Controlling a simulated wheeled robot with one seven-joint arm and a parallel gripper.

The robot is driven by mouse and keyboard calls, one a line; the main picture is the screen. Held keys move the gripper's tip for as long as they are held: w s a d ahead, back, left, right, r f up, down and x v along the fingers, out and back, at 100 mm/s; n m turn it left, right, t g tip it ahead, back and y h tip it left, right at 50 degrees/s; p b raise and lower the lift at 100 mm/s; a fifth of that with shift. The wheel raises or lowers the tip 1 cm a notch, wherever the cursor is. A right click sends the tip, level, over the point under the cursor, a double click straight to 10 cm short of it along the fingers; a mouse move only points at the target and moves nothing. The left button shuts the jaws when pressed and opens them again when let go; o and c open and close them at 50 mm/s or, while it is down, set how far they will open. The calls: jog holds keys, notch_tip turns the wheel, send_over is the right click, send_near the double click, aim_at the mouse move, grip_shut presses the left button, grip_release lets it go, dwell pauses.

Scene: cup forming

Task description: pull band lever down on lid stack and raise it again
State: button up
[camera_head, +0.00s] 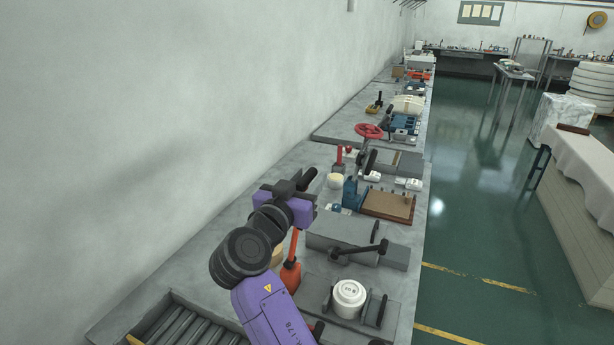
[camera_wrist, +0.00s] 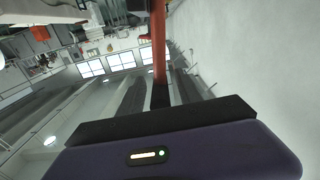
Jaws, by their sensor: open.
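A white round piece (camera_head: 348,292), which looks like the lid stack, sits in a grey fixture with dark uprights at the lower middle. I cannot clearly tell which part is the band lever; a dark bar lever (camera_head: 358,251) lies across the grey block behind the white piece. My gripper (camera_head: 307,181) is open, up and left of these, near the wall. In the wrist view a red rod (camera_wrist: 158,45) stands in front of my open jaws. Whether it is between the fingers, and which red part of the bench it is, I cannot tell.
A red handwheel (camera_head: 369,130), a red upright lever (camera_head: 339,156) and a brown board (camera_head: 387,206) are farther along the bench. The wall (camera_head: 150,130) runs along the left; open floor (camera_head: 470,230) lies right.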

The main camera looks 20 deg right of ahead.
grip_shut()
dwell(1.5)
